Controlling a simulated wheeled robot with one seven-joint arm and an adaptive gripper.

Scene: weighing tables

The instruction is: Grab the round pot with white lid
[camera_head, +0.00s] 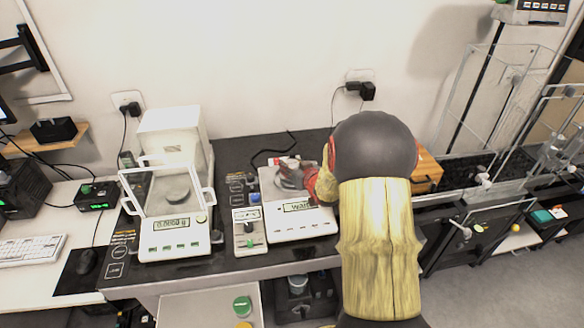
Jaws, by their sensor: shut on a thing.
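My gripper (303,178) is over the right-hand balance (300,222), with its red parts just left of my dark wrist and arm. It is shut on a small pale round thing (290,163), which appears to be the round pot with white lid. The pot is at the balance's round grey pan (288,182). My fingers and arm hide part of it, and I cannot tell whether it touches the pan. The fingertips are small and unclear in this view.
A glass-sided balance (175,240) stands to the left on the dark table. A small control box (249,240) is between the balances. Below the table edge, a green-lidded pot (242,306) and a grey round container (298,284) show. A wooden block (427,168) is behind my arm.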

